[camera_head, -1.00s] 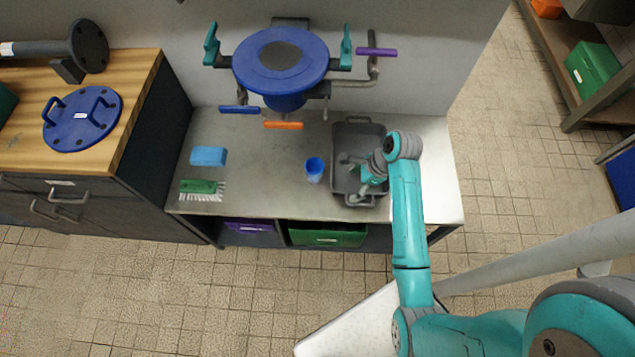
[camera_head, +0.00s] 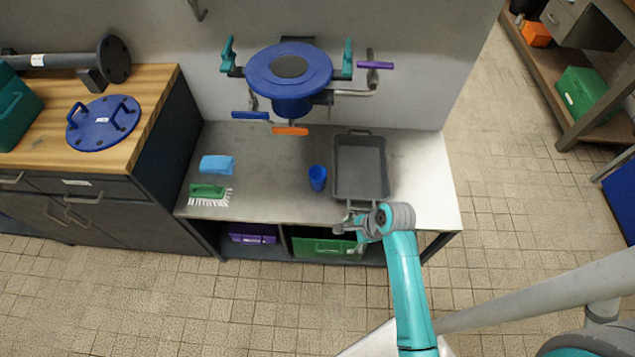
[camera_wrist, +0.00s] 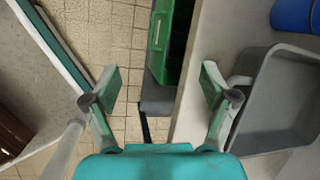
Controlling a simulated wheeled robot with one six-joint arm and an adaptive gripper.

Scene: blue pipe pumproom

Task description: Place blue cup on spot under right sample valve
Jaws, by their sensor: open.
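The blue cup (camera_head: 317,178) stands upright on the steel worktop, left of the grey tray. Part of it also shows at the top right corner of the wrist view (camera_wrist: 296,14). The blue valve vessel (camera_head: 290,75) is on the wall above, with a purple-handled valve (camera_head: 375,65) on its right and blue (camera_head: 250,115) and orange (camera_head: 290,131) handles below. I cannot make out a marked spot. My gripper (camera_head: 345,222) is at the worktop's front edge, below and right of the cup. In the wrist view my gripper (camera_wrist: 160,85) is open and empty.
The grey tray (camera_head: 361,195) lies right of the cup and looks empty. A blue sponge (camera_head: 216,165) and a green brush (camera_head: 209,192) lie at the left. Green (camera_head: 310,246) and purple (camera_head: 252,236) crates sit beneath the worktop (camera_head: 275,158). The worktop's right end is clear.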

